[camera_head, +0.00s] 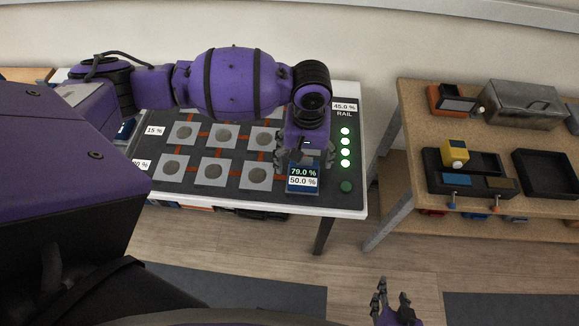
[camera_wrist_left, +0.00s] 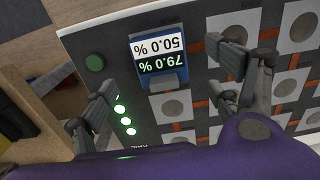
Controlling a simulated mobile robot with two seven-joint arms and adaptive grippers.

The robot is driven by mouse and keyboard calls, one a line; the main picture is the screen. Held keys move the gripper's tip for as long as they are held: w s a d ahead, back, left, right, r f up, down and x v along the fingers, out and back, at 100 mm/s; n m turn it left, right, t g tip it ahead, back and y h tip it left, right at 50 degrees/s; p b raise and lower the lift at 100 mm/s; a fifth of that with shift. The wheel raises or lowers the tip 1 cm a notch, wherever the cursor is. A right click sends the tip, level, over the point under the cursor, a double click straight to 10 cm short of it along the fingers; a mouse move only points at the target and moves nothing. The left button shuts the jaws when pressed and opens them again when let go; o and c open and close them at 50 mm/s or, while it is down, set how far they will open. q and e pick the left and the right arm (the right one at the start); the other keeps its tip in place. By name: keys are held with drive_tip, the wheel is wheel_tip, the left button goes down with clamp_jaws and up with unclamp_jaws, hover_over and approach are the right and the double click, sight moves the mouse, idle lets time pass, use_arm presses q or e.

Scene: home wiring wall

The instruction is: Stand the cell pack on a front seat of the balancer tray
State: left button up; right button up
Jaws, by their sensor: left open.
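The balancer tray (camera_head: 233,203) is a dark board with rows of pale square seats bearing round grey pads. A blue block, which looks like the cell pack (camera_head: 303,187), is at the tray's front right, beside the front row of seats. It carries the readings 79.0 % and 50.0 % and shows in the left wrist view (camera_wrist_left: 158,75). What lies under it is hidden. My left gripper (camera_head: 303,158) is open above it, with its fingers (camera_wrist_left: 162,72) apart on both sides of it and none seen touching. My right gripper (camera_head: 392,297) is low at the bottom, empty, fingers apart.
Several green lights (camera_head: 345,143) line the tray's right side, below a RAIL 45.0 % label (camera_head: 345,108). A wooden bench (camera_head: 420,112) to the right holds a metal box (camera_head: 523,104), black trays (camera_head: 543,172) and a yellow block (camera_head: 455,153). A floor gap separates the tables.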

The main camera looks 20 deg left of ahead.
sight(304, 175)
use_arm(q)
drive_tip(key=shift+r, duration=2.15)
